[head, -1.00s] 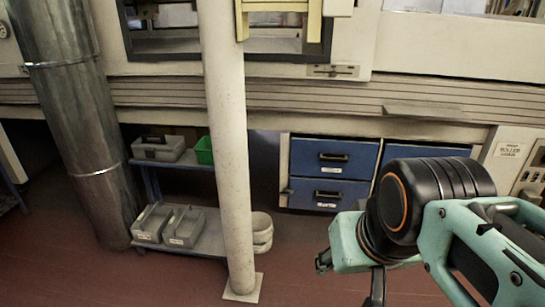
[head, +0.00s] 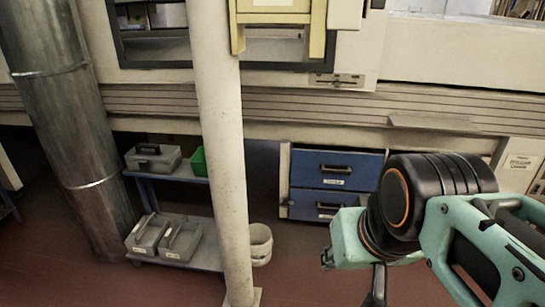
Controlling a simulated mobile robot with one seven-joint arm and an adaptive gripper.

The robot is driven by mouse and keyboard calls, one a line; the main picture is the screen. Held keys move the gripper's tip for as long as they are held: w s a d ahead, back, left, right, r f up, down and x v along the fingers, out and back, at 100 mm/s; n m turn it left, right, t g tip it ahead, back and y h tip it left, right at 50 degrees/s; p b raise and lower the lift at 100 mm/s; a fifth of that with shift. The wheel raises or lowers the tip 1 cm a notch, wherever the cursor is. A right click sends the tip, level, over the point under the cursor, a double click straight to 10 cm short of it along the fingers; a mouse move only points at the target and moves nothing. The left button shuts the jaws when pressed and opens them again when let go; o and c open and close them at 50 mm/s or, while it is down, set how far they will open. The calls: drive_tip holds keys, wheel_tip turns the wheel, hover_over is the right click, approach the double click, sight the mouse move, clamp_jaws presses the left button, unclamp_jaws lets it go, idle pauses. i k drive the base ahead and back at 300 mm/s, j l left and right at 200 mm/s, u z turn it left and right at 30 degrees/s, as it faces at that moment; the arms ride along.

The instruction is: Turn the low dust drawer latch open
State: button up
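Two blue drawers sit one above the other in a pale cabinet under the machine in the head view: an upper drawer (head: 308,170) and a low drawer (head: 305,203), each with a dark handle. My gripper (head: 352,268) is at lower right, in front of the drawers in the picture and apart from the fitting. Its fingers show only in part, so its opening is unclear. My arm hides the low drawer's right part.
A white post (head: 222,150) stands left of the drawers. Behind it are a low blue shelf (head: 205,255) with grey bins (head: 150,235) and a pale round tub (head: 261,243). A metal duct (head: 70,130) stands at far left. Red floor (head: 300,270) is open before the drawers.

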sight(286, 203)
drive_tip(key=i+l+u, duration=0.1)
drive_tip(key=i, duration=0.4)
drive_tip(key=i+l+u, duration=0.1)
drive_tip(key=i, duration=0.4)
drive_tip(key=l, duration=0.1)
